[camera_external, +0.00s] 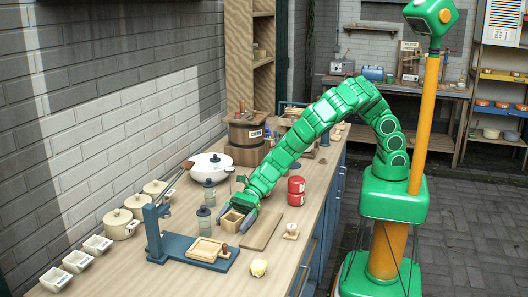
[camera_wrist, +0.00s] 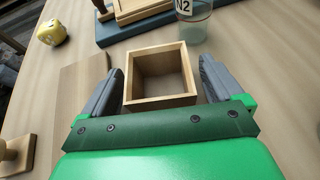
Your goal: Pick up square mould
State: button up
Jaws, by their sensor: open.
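The square mould is a small open wooden box. In the wrist view the square mould (camera_wrist: 160,102) sits between the two grey fingers of my gripper (camera_wrist: 160,88), with a gap visible at each side. My gripper is open around it and does not visibly grip it. In the external view the square mould (camera_external: 232,221) stands on the wooden counter (camera_external: 118,262), and my gripper (camera_external: 235,217) reaches down over it from the upper right. Its far wall and hollow inside show in the wrist view; its near base is partly hidden by my gripper.
A wooden board (camera_external: 262,229) lies just right of the mould. A glass jar (camera_external: 204,221) stands close at its left, near a blue stand (camera_external: 160,245) with a wooden tray.

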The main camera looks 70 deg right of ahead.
jog(key=c, duration=1)
jog(key=shift+c, duration=0.2)
